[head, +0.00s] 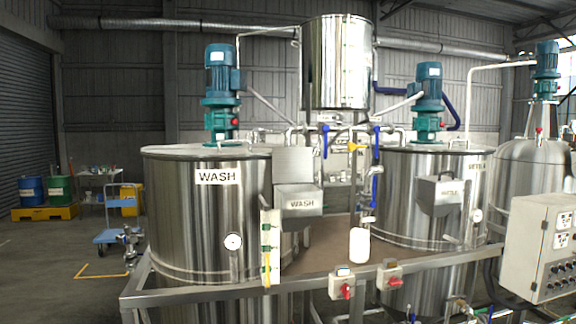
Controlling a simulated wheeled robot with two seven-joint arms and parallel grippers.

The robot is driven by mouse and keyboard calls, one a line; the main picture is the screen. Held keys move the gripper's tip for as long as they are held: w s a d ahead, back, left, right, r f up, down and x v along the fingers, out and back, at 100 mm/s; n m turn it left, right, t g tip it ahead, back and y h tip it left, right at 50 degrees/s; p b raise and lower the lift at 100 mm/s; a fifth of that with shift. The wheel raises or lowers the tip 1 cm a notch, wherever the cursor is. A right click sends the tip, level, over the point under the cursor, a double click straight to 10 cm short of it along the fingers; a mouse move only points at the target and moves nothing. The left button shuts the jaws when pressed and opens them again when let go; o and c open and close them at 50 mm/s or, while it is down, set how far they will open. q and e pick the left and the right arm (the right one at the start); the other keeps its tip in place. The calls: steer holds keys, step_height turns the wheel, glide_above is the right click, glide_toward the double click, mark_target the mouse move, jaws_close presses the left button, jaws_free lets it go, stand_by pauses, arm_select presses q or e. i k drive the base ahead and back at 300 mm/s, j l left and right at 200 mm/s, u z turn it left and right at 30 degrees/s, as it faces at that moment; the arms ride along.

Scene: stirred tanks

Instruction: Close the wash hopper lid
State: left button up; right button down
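The wash hopper (301,204) is a small steel box with a WASH label on its front, at the right side of the large steel WASH tank (190,225). Its lid (293,162) is a flat steel plate standing upright at the back of the box, so the hopper is open. The inside of the hopper is hidden from this angle. Neither of my grippers shows in the head view.
A second tank (405,220) at the right carries a similar hopper (439,194) that looks covered. A pale upright panel (269,245) stands left below the wash hopper. A white bottle (359,245) hangs right.

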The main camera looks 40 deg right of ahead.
mark_target(294, 164)
steer(key=l, duration=0.6)
steer(key=l+u, duration=0.15)
steer(key=l, duration=0.4)
steer(key=k+l, duration=0.1)
steer(key=l, duration=0.5)
steer(key=l+u, duration=0.15)
steer(key=l, duration=0.45)
steer(key=k+l, duration=0.15)
steer(key=l, duration=0.4)
steer(key=l+u, duration=0.25)
steer(key=l, duration=1.1)
steer(key=l+z, duration=0.1)
steer(key=z, duration=0.65)
steer(key=l+z, duration=0.1)
steer(key=z, duration=1.25)
steer(key=i+z, duration=0.1)
steer(key=z, duration=1.85)
steer(key=j+z, duration=0.1)
steer(key=z, duration=0.9)
steer(key=j+z, duration=0.1)
steer(key=z, duration=0.9)
steer(key=j+z, duration=0.1)
steer(key=z, duration=1.85)
steer(key=k+z, duration=0.1)
steer(key=z, duration=0.9)
